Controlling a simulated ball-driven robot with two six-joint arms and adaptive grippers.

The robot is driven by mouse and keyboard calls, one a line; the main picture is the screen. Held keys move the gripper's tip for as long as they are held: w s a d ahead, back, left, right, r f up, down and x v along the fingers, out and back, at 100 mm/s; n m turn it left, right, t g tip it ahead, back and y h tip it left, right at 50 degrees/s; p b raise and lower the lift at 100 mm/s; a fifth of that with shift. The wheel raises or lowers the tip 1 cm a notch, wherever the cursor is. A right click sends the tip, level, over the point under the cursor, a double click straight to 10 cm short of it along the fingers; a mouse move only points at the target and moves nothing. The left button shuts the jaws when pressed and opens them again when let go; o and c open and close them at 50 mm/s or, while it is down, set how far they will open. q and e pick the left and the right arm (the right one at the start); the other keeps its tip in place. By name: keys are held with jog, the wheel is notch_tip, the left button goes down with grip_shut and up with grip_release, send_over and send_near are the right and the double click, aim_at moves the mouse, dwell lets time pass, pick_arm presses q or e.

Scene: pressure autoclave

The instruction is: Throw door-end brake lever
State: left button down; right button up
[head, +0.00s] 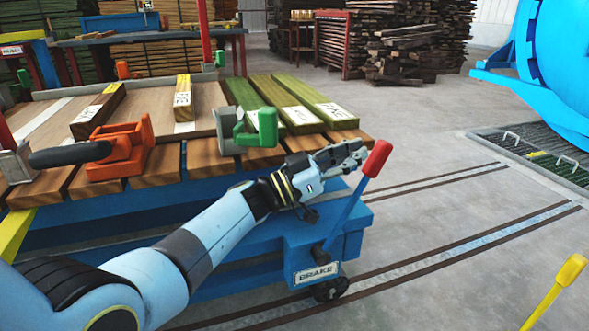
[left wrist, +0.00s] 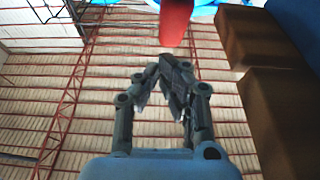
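The brake lever is a blue rod with a red grip (head: 377,158). It rises, tilted to the right, from a blue housing labelled BRAKE (head: 316,272) at the near end of the blue cart. My left gripper (head: 358,153) is just left of the red grip, at about its height. In the left wrist view the fingertips (left wrist: 162,66) are drawn together with nothing between them. The red grip (left wrist: 175,20) shows just beyond the tips there, and a small gap seems to remain. My right gripper is not in view.
The cart's plank deck (head: 215,157) carries timber, an orange clamp (head: 120,155) and a green-handled clamp (head: 262,130) close to my left forearm. A yellow-knobbed lever (head: 571,268) stands at lower right. Rails cross the floor. A blue autoclave (head: 560,60) stands at upper right.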

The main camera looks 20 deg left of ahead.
pick_arm(q)
jog(key=p+v, duration=0.1)
jog(key=v, duration=1)
jog(key=shift+r+p, duration=0.35)
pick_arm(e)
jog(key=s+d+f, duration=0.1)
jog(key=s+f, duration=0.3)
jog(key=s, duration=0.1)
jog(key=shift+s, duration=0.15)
pick_arm(q)
jog(key=shift+a, duration=0.15)
